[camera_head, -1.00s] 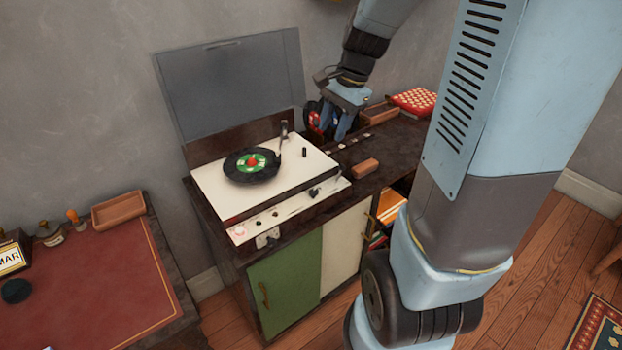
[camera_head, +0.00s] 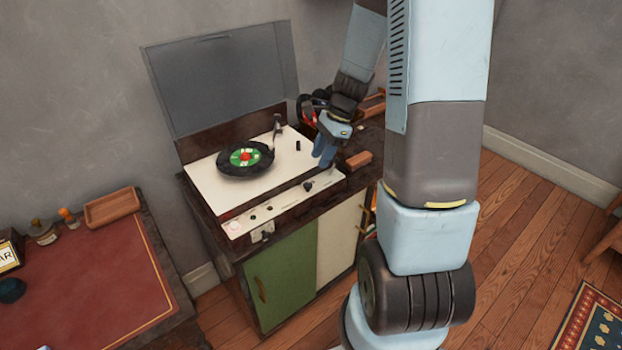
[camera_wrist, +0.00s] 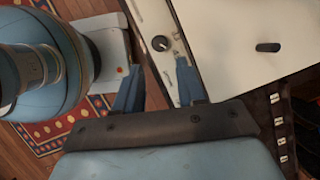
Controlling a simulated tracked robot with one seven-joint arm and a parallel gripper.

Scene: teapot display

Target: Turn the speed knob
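The record player (camera_head: 205,180) has a cream deck and a pale front control strip (camera_head: 285,202). A larger black knob (camera_head: 308,186) sits near the right end of the strip, with smaller knobs (camera_head: 268,208) further left. No label shows which is the speed knob. In the wrist view, a round black knob (camera_wrist: 160,43) with a light mark lies on the strip, just beyond and between my fingertips. My gripper (camera_head: 320,161) hangs above the deck's right end. Its two blue fingers are spread with nothing between them in the wrist view (camera_wrist: 158,66).
A record with a green label (camera_head: 246,158) lies on the turntable beside the tonearm (camera_head: 277,130). A short black peg (camera_head: 298,146) stands on the deck. The raised lid (camera_head: 220,80) is behind. A small brown block (camera_head: 358,160) lies right of the player.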

